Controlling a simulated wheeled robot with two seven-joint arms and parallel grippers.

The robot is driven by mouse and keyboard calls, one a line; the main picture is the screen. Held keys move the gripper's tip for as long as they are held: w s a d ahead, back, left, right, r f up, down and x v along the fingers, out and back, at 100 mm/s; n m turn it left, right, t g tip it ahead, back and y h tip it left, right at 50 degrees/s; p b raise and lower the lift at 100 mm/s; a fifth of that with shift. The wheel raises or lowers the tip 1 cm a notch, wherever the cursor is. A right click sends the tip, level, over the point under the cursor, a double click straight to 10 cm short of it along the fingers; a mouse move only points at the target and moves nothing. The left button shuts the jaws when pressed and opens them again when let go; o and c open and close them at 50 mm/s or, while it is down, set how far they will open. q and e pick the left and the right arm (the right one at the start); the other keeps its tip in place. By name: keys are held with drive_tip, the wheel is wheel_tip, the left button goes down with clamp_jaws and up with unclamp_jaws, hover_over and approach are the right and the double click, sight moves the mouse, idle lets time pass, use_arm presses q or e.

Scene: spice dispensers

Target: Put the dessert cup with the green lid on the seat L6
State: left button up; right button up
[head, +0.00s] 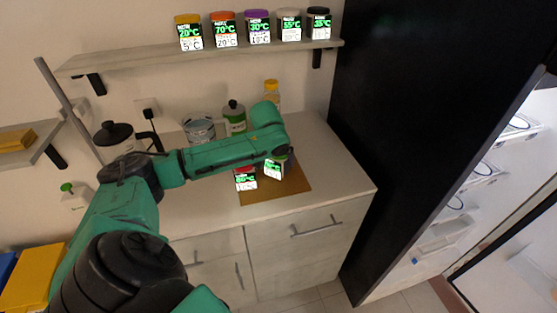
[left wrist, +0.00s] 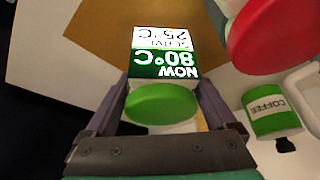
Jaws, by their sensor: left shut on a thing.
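The dessert cup with the green lid (head: 274,168) is at the counter's brown mat (head: 290,188); its display reads 80°C in the left wrist view (left wrist: 163,65). My left gripper (left wrist: 165,92) is shut on it, with one finger on each side. I cannot tell whether the cup rests on the mat or hangs just above it. In the head view my left arm hides part of the gripper. A cup with a red lid (head: 245,179) stands close to its left; its lid also shows in the left wrist view (left wrist: 275,35). No L6 marking is readable. My right gripper is out of view.
A wall shelf (head: 150,60) above holds several lidded cups (head: 258,28) at its right part; its left part is bare. A coffee jar (head: 234,118), a glass bowl (head: 199,129) and a yellow-capped bottle (head: 271,92) stand behind my arm. A tall black panel (head: 430,90) bounds the right.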

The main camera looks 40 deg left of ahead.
use_arm(q)
drive_tip(key=shift+f, duration=0.5)
drive_tip(key=o, duration=1.3)
drive_tip(key=shift+f, duration=0.1)
